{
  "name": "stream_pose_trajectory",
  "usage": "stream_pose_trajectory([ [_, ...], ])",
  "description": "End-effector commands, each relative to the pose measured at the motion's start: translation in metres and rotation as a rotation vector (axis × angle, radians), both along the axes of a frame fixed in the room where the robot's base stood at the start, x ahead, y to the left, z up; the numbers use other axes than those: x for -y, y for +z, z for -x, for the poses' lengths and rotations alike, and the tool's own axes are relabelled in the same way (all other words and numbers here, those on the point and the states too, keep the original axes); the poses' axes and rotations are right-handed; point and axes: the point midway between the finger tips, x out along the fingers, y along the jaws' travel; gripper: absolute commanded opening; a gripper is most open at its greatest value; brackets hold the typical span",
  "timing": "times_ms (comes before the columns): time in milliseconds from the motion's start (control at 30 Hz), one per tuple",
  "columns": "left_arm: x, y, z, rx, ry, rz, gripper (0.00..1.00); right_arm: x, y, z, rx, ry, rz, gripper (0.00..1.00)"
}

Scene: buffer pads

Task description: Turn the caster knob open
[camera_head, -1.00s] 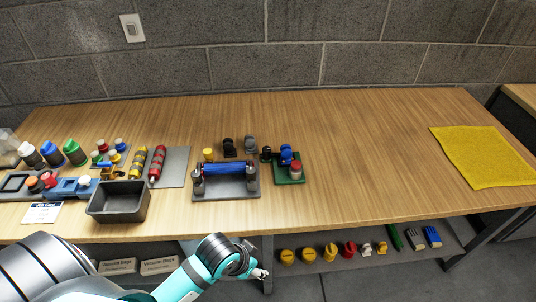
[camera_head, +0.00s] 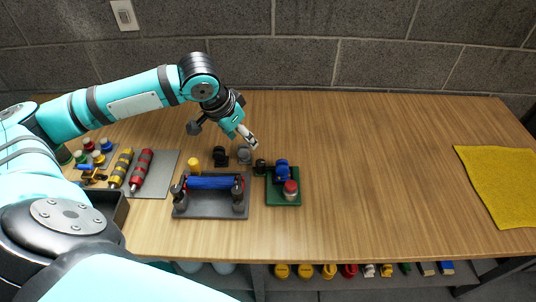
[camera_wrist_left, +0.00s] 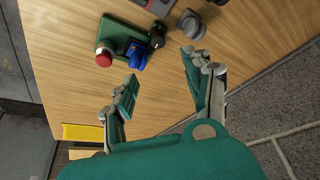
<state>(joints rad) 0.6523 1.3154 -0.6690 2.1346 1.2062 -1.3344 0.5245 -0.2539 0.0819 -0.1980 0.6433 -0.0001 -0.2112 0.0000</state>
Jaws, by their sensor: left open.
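I cannot tell for sure which piece is the caster knob. A green base (camera_head: 284,198) near the table's middle carries a blue piece (camera_head: 281,171) and a red-topped silver knob (camera_head: 291,189). A black knob (camera_head: 260,167) is at its back left corner, with a grey round piece (camera_head: 244,155) and a black piece (camera_head: 220,157) farther left. My left gripper (camera_head: 250,139) is above the table just behind the grey piece. In the left wrist view its fingers (camera_wrist_left: 160,67) are apart and empty, with the blue piece (camera_wrist_left: 137,55) and black knob (camera_wrist_left: 157,38) beyond the tips. My right gripper is out of view.
A grey fixture with a blue roller (camera_head: 211,182) stands left of the green base. Yellow (camera_head: 122,167) and red (camera_head: 142,171) cylinders lie farther left. The right table is clear up to a yellow cloth (camera_head: 500,180). A block wall stands behind.

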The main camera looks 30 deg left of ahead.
Motion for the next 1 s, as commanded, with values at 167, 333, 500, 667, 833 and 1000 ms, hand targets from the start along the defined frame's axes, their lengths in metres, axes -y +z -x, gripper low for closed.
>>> stream_pose_trajectory([
  [167, 0.004, -0.030, -0.010, -0.005, -0.002, 0.002, 0.51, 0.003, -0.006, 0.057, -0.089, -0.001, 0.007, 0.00],
  [333, 0.007, -0.065, -0.025, -0.003, -0.002, 0.002, 0.51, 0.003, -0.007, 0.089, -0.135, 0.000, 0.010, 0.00],
  [500, 0.010, -0.099, -0.038, -0.003, -0.003, 0.000, 0.51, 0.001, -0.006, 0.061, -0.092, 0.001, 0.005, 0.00],
  [667, 0.012, -0.128, -0.050, -0.002, -0.004, 0.000, 0.51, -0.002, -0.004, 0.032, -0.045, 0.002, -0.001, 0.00],
  [833, 0.013, -0.147, -0.058, 0.000, -0.003, 0.000, 0.51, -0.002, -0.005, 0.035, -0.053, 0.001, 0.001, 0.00],
  [1000, 0.014, -0.155, -0.061, -0.001, -0.004, -0.002, 0.51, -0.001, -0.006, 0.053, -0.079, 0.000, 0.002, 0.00],
])
